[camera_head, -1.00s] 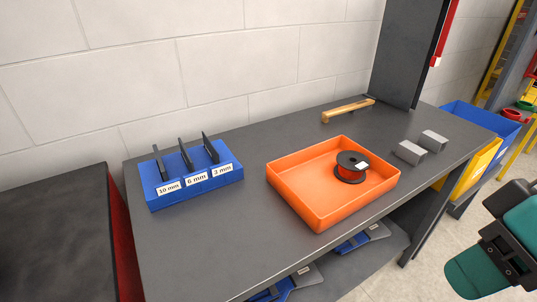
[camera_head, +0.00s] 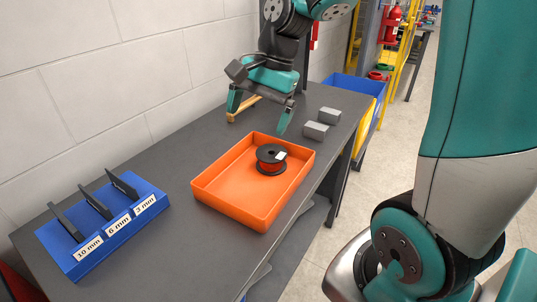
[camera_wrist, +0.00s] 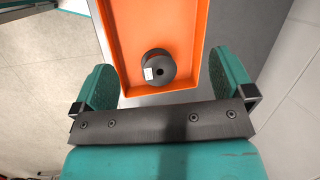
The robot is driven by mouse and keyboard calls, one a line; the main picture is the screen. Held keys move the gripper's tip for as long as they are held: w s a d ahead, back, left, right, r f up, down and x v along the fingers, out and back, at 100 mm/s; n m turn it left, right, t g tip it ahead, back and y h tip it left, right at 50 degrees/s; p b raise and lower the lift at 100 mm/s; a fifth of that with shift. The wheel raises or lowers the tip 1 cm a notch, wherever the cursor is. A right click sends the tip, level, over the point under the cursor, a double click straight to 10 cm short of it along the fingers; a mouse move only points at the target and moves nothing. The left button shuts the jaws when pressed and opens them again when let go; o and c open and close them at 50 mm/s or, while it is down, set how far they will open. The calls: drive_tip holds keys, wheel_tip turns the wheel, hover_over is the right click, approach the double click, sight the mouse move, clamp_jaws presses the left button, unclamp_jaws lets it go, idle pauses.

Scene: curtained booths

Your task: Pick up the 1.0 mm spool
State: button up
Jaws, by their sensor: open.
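A black spool with a red winding and a small white label (camera_head: 271,158) lies in the orange tray (camera_head: 215,205), toward its far right end. The label's text is too small to read. In the wrist view the spool (camera_wrist: 159,66) is in the tray (camera_wrist: 188,18), between and ahead of my fingers. My gripper (camera_head: 259,114) is open and empty, above the table just behind the tray, apart from the spool. Its two teal fingers are spread wide in the wrist view (camera_wrist: 163,85).
A blue block (camera_head: 110,240) with several dark upright pieces, labelled 10 mm, 6 mm and 3 mm, stands at the left. A wooden-handled tool (camera_head: 240,109) lies behind my gripper. Two grey blocks (camera_head: 316,130) sit right of the tray. A wall runs along the back.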

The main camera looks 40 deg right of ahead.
drive_tip(key=w+d+f+m, duration=0.1)
drive_tip(key=w+d+m, duration=0.3)
drive_tip(key=d+m, duration=0.75)
drive_tip(key=n, duration=0.1)
approach(272, 152)
drive_tip(key=x, duration=0.5)
drive_tip(key=shift+s+d+p, duration=0.15)
drive_tip(key=shift+s+p, duration=0.2)
drive_tip(key=shift+w+p+x, duration=0.1)
drive_tip(key=shift+p+x, duration=0.15)
drive_tip(key=shift+x, duration=1.35)
drive_tip(key=shift+w+p+x, duration=0.15)
drive_tip(key=shift+p+x, duration=0.05)
drive_tip(key=shift+x, duration=1.35)
drive_tip(key=shift+c, duration=0.5)
drive_tip(key=c, duration=1)
drive_tip(key=shift+r, duration=0.15)
